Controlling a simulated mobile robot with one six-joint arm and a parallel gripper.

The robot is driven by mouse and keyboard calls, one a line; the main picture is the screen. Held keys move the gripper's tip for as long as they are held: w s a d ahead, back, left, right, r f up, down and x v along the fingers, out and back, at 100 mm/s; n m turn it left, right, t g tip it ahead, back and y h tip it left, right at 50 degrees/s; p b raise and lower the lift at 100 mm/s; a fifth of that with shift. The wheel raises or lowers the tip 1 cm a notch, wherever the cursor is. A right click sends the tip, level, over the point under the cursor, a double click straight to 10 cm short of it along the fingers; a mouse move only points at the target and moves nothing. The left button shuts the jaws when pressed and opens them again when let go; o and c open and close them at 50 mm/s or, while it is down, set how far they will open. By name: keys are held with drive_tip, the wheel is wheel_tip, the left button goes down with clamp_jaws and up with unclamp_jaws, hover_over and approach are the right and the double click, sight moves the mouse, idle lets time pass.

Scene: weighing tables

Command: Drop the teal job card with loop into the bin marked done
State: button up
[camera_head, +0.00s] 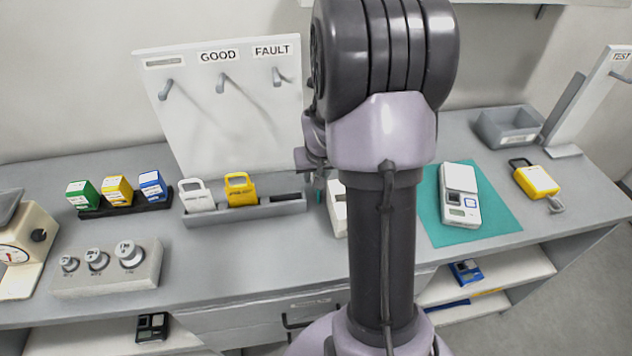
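My gripper (316,174) is partly hidden behind my own arm, above the right end of the grey card tray (250,211); its fingers are too small and covered to read. A thin teal sliver (318,197) shows just below it, beside my arm. It may be the teal job card, but I cannot tell whether it is held. The tray holds a white looped card (197,196) and a yellow looped card (241,190); its right slot looks empty. A grey open bin (510,127) stands at the back right; its small label is unreadable.
A teal mat (487,222) bears a white device (460,195). A yellow looped object (537,182) lies right of it. A white hook board (215,105) stands behind the tray. Weights (130,254), stamp-like blocks (118,191) and a dial scale (22,255) occupy the left.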

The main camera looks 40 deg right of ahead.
drive_tip(key=shift+r, duration=0.1)
drive_tip(key=shift+c, duration=0.4)
clamp_jaws()
